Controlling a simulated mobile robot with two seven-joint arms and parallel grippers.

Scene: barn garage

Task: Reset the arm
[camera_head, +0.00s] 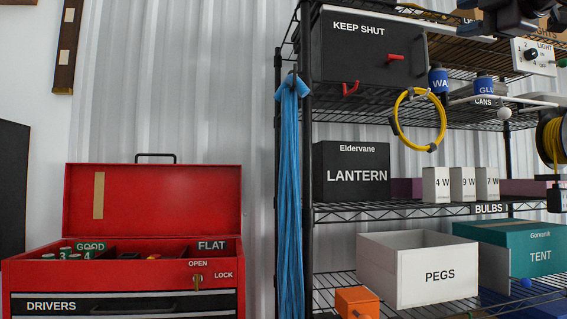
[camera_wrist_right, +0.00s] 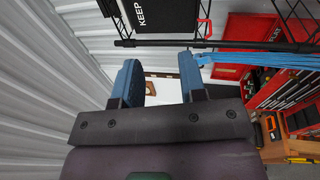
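My right gripper (camera_head: 505,17) is a dark shape cut off by the top right edge of the head view, in front of the upper shelves. In the right wrist view, my right gripper (camera_wrist_right: 159,80) has two blue-tipped fingers standing well apart. Nothing is held between them; a white surface with a brown item shows beyond the gap. My left gripper shows in neither view.
A wire shelf rack (camera_head: 307,140) holds a black KEEP SHUT box (camera_head: 367,48), a LANTERN box (camera_head: 350,172) and a white PEGS bin (camera_head: 418,270). Blue cord (camera_head: 290,180) hangs at its left post. An open red toolbox (camera_head: 150,200) stands left. Plain corrugated wall lies between.

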